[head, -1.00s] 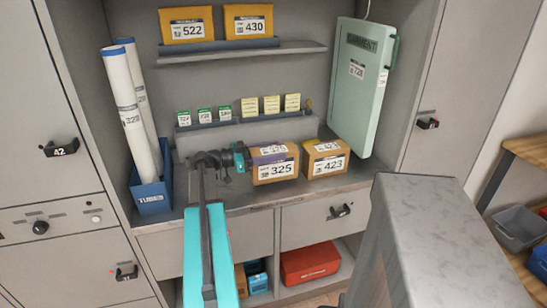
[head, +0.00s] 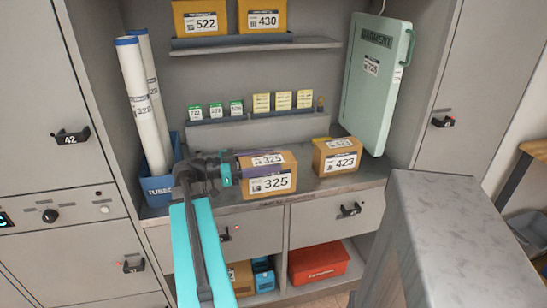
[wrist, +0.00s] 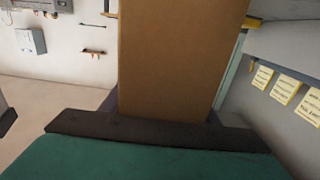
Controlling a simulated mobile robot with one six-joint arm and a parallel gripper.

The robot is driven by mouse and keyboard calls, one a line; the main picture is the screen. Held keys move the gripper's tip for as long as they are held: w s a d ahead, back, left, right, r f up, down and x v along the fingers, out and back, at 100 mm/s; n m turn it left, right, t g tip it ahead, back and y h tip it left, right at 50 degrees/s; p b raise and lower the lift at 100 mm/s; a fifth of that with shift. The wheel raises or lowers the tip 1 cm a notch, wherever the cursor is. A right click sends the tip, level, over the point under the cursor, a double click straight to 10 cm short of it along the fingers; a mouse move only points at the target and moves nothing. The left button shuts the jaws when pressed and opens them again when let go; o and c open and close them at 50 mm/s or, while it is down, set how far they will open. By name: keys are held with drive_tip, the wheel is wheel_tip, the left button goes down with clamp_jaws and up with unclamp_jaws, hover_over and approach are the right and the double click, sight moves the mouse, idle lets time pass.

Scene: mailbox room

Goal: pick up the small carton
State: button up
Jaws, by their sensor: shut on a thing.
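A small brown carton labelled 325 (head: 276,184) is near the front edge of the counter, in the middle of the head view. My gripper (head: 240,168) reaches it from the left and is shut on it. I cannot tell whether the carton's underside touches the counter. In the wrist view, the carton's plain brown face (wrist: 180,60) fills the middle, rising from the dark gripper pads. The far finger is mostly hidden behind the carton.
A similar carton labelled 423 (head: 338,160) stands to the right, apart from the held one. A blue bin of white tubes (head: 158,190) stands at left. A green garment case (head: 378,90) hangs at right. A shelf of small cards (head: 250,118) is behind.

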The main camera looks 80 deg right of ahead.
drive_tip(key=shift+w+a+r, duration=0.1)
drive_tip(key=shift+w+a, duration=0.05)
drive_tip(key=shift+a, duration=0.5)
drive_tip(key=shift+w+a+r, duration=0.1)
drive_tip(key=shift+w+a, duration=0.05)
drive_tip(key=shift+a, duration=0.45)
